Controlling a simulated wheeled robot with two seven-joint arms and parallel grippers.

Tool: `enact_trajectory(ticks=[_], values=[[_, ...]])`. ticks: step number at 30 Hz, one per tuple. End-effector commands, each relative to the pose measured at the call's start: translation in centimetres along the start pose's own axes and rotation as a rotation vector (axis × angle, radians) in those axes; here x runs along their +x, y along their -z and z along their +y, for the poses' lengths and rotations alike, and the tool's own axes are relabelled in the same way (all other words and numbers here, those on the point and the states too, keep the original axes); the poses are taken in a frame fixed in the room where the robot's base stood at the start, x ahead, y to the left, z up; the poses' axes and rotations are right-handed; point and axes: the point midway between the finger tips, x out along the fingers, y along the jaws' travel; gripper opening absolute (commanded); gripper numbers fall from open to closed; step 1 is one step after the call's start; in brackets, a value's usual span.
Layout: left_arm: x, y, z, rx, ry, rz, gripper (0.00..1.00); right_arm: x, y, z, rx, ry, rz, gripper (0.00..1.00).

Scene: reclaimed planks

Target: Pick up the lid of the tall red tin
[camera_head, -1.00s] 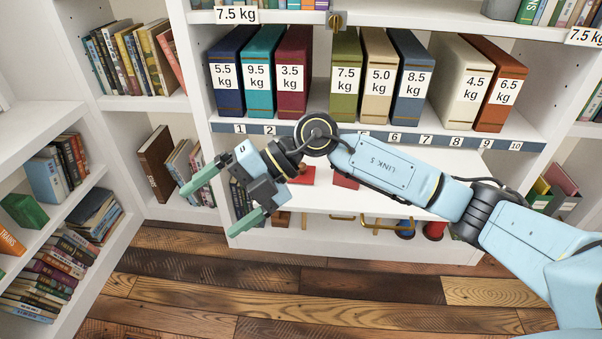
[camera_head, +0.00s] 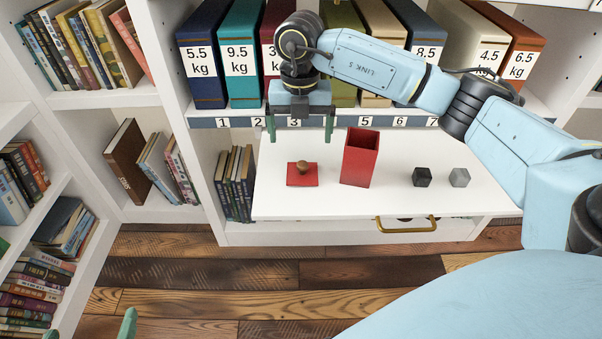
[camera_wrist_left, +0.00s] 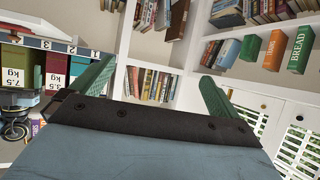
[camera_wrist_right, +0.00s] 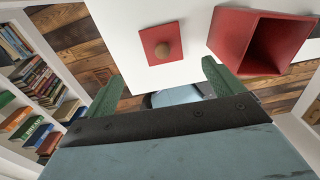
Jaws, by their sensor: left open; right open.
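The lid (camera_head: 315,181) is a flat red square with a round wooden knob (camera_head: 303,167). It lies on a white board, left of the tall red tin (camera_head: 360,160), which stands upright with its top open. My right gripper (camera_head: 300,138) points down, open and empty, above and behind the lid in the head view, not touching it. In the right wrist view the lid (camera_wrist_right: 150,38) lies beyond the open fingers (camera_wrist_right: 160,82), with the open tin (camera_wrist_right: 228,35) to its right. My left gripper (camera_head: 90,329) is open and empty; only its fingertips show at the head view's bottom left edge.
The white board (camera_head: 300,205) also carries a black cube (camera_head: 422,177) and a grey cube (camera_head: 459,177) right of the tin. A shelf of labelled binders (camera_head: 240,60) stands behind. A brass handle (camera_head: 407,229) is below the board's front.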

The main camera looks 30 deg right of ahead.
Motion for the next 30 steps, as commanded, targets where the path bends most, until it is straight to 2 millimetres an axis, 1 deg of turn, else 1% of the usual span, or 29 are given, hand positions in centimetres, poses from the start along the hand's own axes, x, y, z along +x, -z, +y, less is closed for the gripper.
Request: enact_trajectory(ticks=[1, 3, 10, 13, 19, 22, 26, 30], values=[[0.2, 0.7, 0.2, 0.0, -0.005, 0.048, 1.0, 0.8, 0.0, 0.0, 0.0, 0.001, 0.001, 0.93], [0.3, 1.9, 0.4, 0.0, -0.011, 0.117, 1.0, 1.6, 0.0, 0.0, 0.0, 0.0, 0.002, 0.93], [-0.2, 5.5, 1.1, -0.002, -0.029, 0.333, 1.0, 3.8, 0.1, 0.0, -0.001, 0.0, 0.001, 0.93], [-0.5, 6.5, 1.3, -0.004, -0.034, 0.394, 1.0, 4.4, 0.1, 0.0, -0.002, -0.001, 0.001, 0.93], [-0.8, 7.4, 1.5, -0.005, -0.039, 0.449, 1.0, 4.8, 0.1, 0.0, -0.002, -0.001, 0.001, 0.93], [-1.1, 8.2, 1.7, -0.007, -0.044, 0.504, 1.0, 5.3, 0.1, -0.1, -0.002, -0.001, 0.001, 0.93], [-2.0, 9.8, 2.0, -0.011, -0.054, 0.624, 1.0, 6.2, 0.1, -0.2, -0.002, 0.0, 0.001, 0.93], [-3.4, 11.6, 2.4, -0.017, -0.065, 0.764, 1.0, 7.0, 0.2, -0.4, -0.002, -0.001, 0.001, 0.93]])
